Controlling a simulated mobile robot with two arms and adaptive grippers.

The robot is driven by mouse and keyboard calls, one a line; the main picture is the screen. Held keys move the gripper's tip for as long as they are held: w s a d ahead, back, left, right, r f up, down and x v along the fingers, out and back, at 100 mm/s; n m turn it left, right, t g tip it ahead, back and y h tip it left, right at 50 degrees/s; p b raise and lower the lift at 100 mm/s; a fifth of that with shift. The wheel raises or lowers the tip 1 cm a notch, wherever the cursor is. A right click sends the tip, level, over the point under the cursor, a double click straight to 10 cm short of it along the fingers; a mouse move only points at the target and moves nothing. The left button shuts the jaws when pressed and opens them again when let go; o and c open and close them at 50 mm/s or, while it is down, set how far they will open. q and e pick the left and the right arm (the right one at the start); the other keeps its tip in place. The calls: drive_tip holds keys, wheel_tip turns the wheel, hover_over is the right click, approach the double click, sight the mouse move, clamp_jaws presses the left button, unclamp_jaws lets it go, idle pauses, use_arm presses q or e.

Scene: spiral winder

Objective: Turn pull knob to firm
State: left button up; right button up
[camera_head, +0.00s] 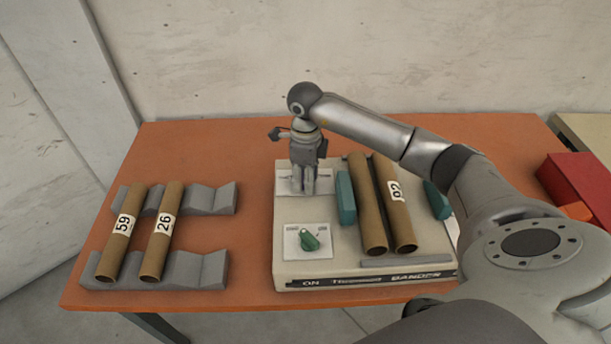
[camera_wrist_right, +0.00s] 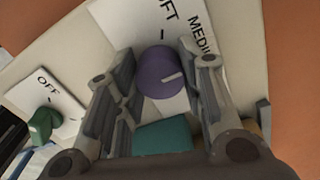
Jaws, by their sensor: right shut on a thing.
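The purple round knob (camera_wrist_right: 157,78) shows in the right wrist view, with a pale pointer line on its top. It sits on a white label plate (camera_wrist_right: 125,20) with partly visible lettering that includes "MEDI"; no "firm" mark is readable. My right gripper (camera_head: 303,190) points down over the rear left plate of the machine (camera_head: 288,211). In the wrist view its fingers (camera_wrist_right: 157,60) stand on both sides of the knob and are shut on it. In the head view the gripper hides the knob. My left gripper is not in view.
A green switch (camera_head: 311,241) is in front of the gripper. Teal blocks (camera_head: 346,198) and two cardboard tubes (camera_head: 368,215) are right of it. Tubes 59 (camera_head: 118,235) and 26 (camera_head: 161,235) lie on grey racks (camera_head: 205,270) at left. A red box (camera_head: 580,185) stands at far right.

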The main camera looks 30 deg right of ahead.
drive_tip(key=shift+m, duration=0.3)
drive_tip(key=shift+m+b, duration=0.3)
drive_tip(key=shift+m, duration=0.6)
drive_tip(key=m, duration=0.3)
drive_tip(key=shift+m, duration=0.3)
drive_tip(key=m, duration=0.5)
drive_tip(key=shift+m+b, duration=0.3)
drive_tip(key=shift+w+m, duration=0.1)
drive_tip(key=shift+m, duration=0.2)
drive_tip(key=o, duration=1)
drive_tip(key=shift+o, duration=0.2)
